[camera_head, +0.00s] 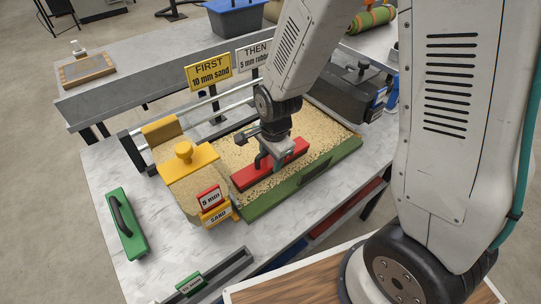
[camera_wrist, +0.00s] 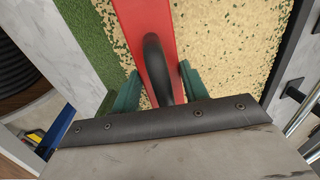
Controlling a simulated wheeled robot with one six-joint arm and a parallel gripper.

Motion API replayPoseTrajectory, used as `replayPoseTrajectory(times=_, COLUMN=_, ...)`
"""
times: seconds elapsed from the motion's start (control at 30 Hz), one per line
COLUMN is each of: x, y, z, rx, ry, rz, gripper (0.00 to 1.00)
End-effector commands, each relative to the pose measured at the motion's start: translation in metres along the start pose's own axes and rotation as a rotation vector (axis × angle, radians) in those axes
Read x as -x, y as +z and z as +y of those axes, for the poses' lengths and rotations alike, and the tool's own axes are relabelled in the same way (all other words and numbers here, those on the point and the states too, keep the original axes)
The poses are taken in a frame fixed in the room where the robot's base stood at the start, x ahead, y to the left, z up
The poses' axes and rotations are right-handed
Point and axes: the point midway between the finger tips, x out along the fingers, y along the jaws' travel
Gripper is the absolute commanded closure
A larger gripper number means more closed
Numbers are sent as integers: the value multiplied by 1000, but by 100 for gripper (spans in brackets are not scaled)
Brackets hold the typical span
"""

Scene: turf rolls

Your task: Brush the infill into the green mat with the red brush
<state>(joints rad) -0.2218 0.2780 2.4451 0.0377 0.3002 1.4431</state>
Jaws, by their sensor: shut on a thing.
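The red brush (camera_head: 270,164) is a long red block with a dark arched handle (camera_wrist: 160,68). It lies across the speckled sandy infill (camera_head: 285,135), which covers most of the green mat (camera_head: 268,200). Green flecks show through the infill. A bare green strip of mat (camera_wrist: 88,45) runs along the left in the wrist view. My gripper (camera_wrist: 160,88) has its teal fingers on either side of the handle and is shut on it. The brush's bristles are hidden, so I cannot tell how firmly they touch the infill.
A yellow spreader (camera_head: 186,163) and red and yellow labelled blocks (camera_head: 212,205) stand left of the mat. Yellow and grey signs (camera_head: 208,72) stand behind. A dark roller box (camera_head: 350,90) is at the back right.

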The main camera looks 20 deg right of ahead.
Motion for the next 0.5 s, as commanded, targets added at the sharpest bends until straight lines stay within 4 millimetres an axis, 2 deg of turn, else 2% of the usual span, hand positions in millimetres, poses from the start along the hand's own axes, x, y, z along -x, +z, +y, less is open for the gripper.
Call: replayPoseTrajectory(times=0.5, x=-7, y=0, z=0, rx=0, ry=-1, rz=0, gripper=86)
